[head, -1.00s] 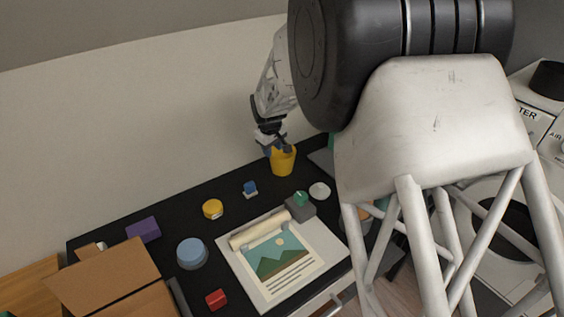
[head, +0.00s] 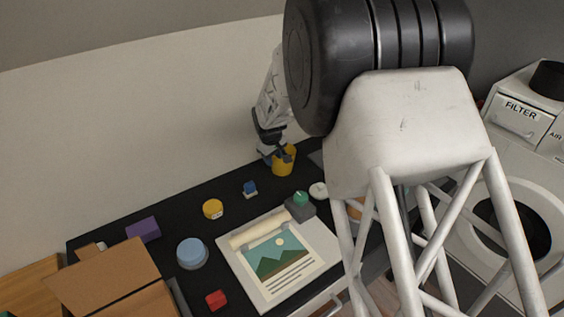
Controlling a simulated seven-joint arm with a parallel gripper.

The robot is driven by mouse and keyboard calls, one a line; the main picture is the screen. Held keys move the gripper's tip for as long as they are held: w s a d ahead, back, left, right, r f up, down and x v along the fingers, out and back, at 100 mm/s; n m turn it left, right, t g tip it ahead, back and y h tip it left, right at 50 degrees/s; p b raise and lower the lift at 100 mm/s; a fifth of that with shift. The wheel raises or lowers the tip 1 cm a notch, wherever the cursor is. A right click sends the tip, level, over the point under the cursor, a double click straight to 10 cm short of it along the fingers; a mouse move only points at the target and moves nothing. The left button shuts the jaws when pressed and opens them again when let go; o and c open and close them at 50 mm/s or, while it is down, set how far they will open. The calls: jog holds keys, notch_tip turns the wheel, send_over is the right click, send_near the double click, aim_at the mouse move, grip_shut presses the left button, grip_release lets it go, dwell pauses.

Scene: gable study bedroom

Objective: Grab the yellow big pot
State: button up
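The yellow pot (head: 289,164) stands upright near the back edge of the black desktop, close to the wall. My gripper (head: 272,154) is at the pot's left side, pointing down. One dark finger shows in front of or inside the pot's left rim, and the other part of the gripper is just left of the pot. The gripper is small and partly dark against the dark desk, so I cannot tell if its fingers are open or pressed on the pot wall. Part of the pot's left side is hidden by the gripper.
On the desk (head: 110,233) are a blue-and-white item (head: 250,189), a yellow round item (head: 213,209), a blue cylinder (head: 192,253), a purple block (head: 143,230), a red block (head: 216,300) and a picture sheet (head: 272,270). An open cardboard box (head: 103,275) is front left.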

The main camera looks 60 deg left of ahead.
jog(key=shift+w+a+f, duration=0.1)
jog(key=shift+f, duration=0.65)
jog(key=shift+w+a+f, duration=0.1)
jog(key=shift+f, duration=0.6)
jog(key=shift+c, duration=0.5)
grip_shut()
